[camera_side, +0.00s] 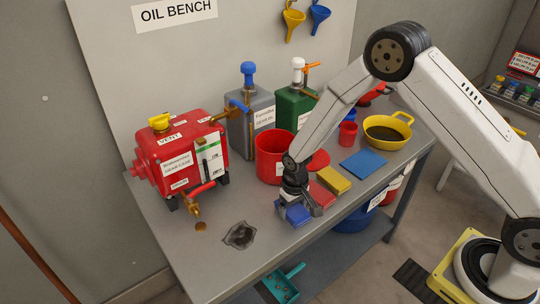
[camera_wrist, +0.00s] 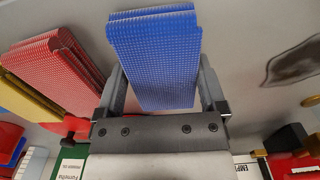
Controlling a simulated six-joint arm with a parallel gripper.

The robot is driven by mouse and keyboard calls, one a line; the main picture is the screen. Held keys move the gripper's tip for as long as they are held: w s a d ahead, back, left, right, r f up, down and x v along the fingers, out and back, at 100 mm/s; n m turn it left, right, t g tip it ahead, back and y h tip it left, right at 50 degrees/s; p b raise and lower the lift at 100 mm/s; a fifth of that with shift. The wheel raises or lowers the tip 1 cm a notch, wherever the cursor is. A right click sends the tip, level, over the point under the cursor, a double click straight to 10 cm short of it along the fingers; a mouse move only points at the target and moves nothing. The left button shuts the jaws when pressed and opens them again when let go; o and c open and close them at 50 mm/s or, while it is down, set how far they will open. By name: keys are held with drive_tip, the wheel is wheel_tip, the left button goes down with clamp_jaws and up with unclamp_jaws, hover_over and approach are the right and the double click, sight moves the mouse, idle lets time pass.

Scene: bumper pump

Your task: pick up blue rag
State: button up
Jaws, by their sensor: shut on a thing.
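The blue rag (camera_side: 298,214) is a folded blue pad near the front edge of the grey bench (camera_side: 180,222). My gripper (camera_side: 298,202) is over it, with its fingers on either side. In the wrist view the blue rag (camera_wrist: 155,60) lies between the two fingers of my gripper (camera_wrist: 163,90), which is shut on it. I cannot tell from these views whether the rag is clear of the bench top.
A red rag (camera_side: 321,194) and a yellow rag (camera_side: 333,180) lie beside it; a flat blue pad (camera_side: 363,163) is farther right. A red container (camera_side: 273,158) stands behind my gripper. A dark stain (camera_side: 240,236) is to the left. A red tank (camera_side: 180,150) stands at left.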

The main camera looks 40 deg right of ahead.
drive_tip(key=shift+r, duration=0.1)
drive_tip(key=shift+r, duration=0.75)
drive_tip(key=s+d+r, duration=0.1)
drive_tip(key=s+r, duration=1)
drive_tip(key=s, duration=0.3)
drive_tip(key=shift+d+r, duration=0.15)
drive_tip(key=shift+d, duration=0.1)
